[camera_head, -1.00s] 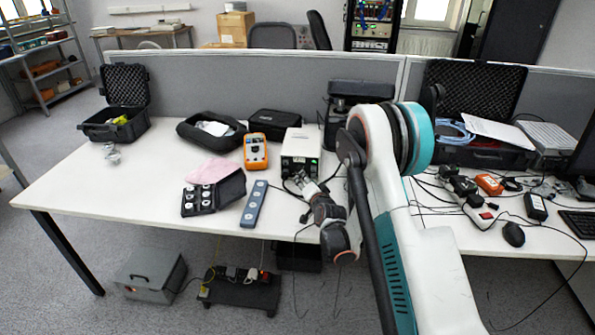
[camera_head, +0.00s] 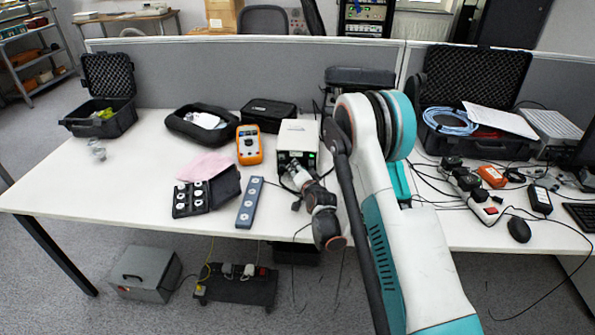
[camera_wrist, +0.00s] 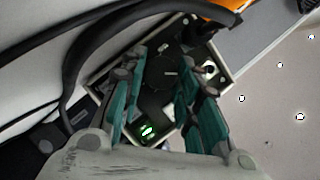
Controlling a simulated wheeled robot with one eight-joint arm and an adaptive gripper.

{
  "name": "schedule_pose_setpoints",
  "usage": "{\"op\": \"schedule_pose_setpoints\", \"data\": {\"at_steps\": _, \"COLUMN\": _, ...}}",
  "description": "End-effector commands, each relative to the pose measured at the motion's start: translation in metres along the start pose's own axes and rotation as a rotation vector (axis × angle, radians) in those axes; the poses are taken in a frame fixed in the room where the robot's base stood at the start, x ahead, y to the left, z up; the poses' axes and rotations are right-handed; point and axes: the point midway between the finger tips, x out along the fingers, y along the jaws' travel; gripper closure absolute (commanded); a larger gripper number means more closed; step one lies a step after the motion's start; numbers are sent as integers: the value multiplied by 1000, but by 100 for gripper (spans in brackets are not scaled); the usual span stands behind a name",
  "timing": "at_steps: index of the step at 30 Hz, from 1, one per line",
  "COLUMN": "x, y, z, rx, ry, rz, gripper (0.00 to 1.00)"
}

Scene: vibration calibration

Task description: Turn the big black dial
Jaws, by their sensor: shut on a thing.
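The calibrator is a pale box (camera_head: 297,135) with a dark front panel and a small green display, standing on the desk. In the wrist view its panel (camera_wrist: 150,128) faces me, with the lit green display near the lower edge. The big black dial (camera_wrist: 165,82) is on that panel, between my two fingers. My gripper (camera_wrist: 160,76) is shut on the dial, with one teal finger on each side. In the head view my gripper (camera_head: 297,177) is at the front of the box and hides the dial there.
An orange multimeter (camera_head: 249,145) stands just left of the box. A blue-grey strip (camera_head: 249,203) and an open black case of round weights (camera_head: 191,198) lie in front. A black cable (camera_wrist: 75,70) loops close beside my gripper.

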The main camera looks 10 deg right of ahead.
Motion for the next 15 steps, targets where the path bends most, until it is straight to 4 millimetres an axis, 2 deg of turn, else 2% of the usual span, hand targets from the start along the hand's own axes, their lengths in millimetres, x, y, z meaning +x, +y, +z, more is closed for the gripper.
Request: {"op": "schedule_pose_setpoints", "data": {"at_steps": 15, "x": 0, "y": 2, "z": 0, "rx": 119, "ry": 7, "rz": -57, "gripper": 94}}
